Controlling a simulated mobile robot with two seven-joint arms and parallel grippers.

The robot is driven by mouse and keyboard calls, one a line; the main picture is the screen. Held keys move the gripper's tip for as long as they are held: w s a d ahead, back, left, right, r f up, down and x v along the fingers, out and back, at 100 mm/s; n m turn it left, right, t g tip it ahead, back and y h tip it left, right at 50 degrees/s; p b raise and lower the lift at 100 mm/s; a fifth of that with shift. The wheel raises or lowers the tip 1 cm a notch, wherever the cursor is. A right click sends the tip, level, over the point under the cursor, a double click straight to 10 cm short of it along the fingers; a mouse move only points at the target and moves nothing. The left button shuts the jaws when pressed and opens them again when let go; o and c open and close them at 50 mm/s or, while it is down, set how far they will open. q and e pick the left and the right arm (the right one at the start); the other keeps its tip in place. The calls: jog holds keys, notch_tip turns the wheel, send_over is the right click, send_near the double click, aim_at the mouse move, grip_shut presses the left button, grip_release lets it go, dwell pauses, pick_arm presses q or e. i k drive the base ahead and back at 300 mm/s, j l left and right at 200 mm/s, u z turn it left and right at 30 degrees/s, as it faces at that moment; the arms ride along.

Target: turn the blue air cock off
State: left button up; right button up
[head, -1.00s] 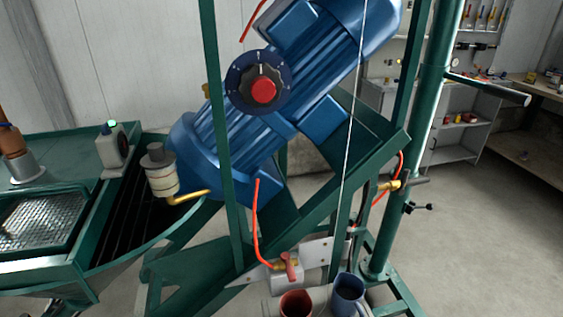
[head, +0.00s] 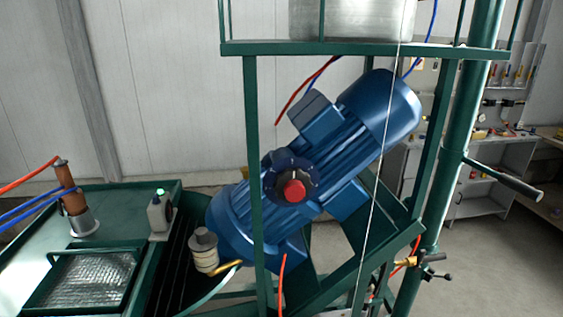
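No cock with a clearly blue handle shows in the head view. A brass fitting (head: 405,262) sits on the green frame at the lower right, with a red hose beside it and a dark handle (head: 434,257) at its right; I cannot tell the handle's setting. Blue hoses (head: 33,207) run in from the left edge, and another blue hose (head: 428,38) hangs at the top right. Neither of my grippers is in view.
A large blue motor (head: 325,150) with a red-knobbed dial (head: 293,190) fills the middle, behind green frame posts (head: 257,170). A green machine top with a mesh panel (head: 90,280) is at the left. Shelves (head: 505,165) stand at the back right, with open floor before them.

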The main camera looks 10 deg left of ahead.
aim_at(156, 199)
jog(key=u, duration=1.25)
